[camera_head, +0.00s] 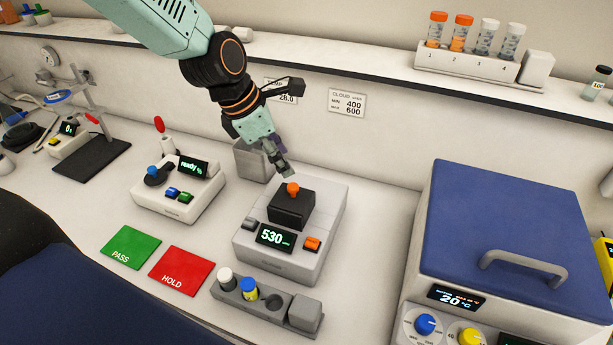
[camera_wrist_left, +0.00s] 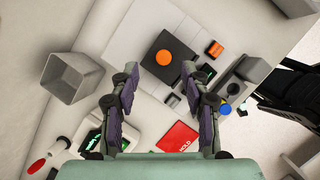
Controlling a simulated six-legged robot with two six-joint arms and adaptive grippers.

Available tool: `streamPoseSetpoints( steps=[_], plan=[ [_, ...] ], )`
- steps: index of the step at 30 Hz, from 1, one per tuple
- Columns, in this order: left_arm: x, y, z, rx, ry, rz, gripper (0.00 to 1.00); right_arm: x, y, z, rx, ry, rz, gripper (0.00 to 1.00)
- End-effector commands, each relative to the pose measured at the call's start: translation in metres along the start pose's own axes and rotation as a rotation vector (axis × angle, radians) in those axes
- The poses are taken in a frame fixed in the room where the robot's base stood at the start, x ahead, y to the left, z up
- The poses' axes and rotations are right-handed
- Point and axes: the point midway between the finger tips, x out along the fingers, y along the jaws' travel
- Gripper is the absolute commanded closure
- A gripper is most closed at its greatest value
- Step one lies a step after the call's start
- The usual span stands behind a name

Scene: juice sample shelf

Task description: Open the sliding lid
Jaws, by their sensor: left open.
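A blue lid (camera_head: 520,225) with a grey bar handle (camera_head: 524,268) covers the bath unit at the right, whose display reads 20 °C; it looks closed. A grey meter (camera_head: 325,235) reading 530 has a black cover (camera_head: 291,209) with an orange knob (camera_head: 293,188) on top. In the left wrist view the black cover (camera_wrist_left: 157,77) and the orange knob (camera_wrist_left: 164,57) lie just ahead of the fingers. My left gripper (camera_head: 282,166) is open and empty, above and behind the knob and apart from it. Its two fingers (camera_wrist_left: 165,88) are spread in the wrist view. My right gripper does not show.
A rack (camera_head: 236,291) with two capped vials stands in front of the meter. Green PASS (camera_head: 131,247) and red HOLD (camera_head: 181,271) mats lie to the left. A grey bin (camera_head: 250,160) stands behind the meter. A shelf with sample tubes (camera_head: 463,33) runs along the wall.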

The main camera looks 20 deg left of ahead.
Motion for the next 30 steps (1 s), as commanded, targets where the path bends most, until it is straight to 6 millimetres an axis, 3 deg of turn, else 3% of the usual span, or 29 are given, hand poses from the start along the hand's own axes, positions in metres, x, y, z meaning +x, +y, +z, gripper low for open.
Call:
streamPoseSetpoints(
  steps=[10,21,30],
  plan=[
    [0.004,-0.006,-0.009,-0.152,0.016,-0.02,0.53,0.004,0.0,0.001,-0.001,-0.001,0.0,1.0],
    [0.056,-0.006,-0.007,-0.147,0.019,-0.018,0.53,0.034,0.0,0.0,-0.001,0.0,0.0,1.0],
    [0.078,-0.006,-0.004,-0.145,0.017,-0.017,0.53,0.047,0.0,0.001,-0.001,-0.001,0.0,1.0]
  ],
)
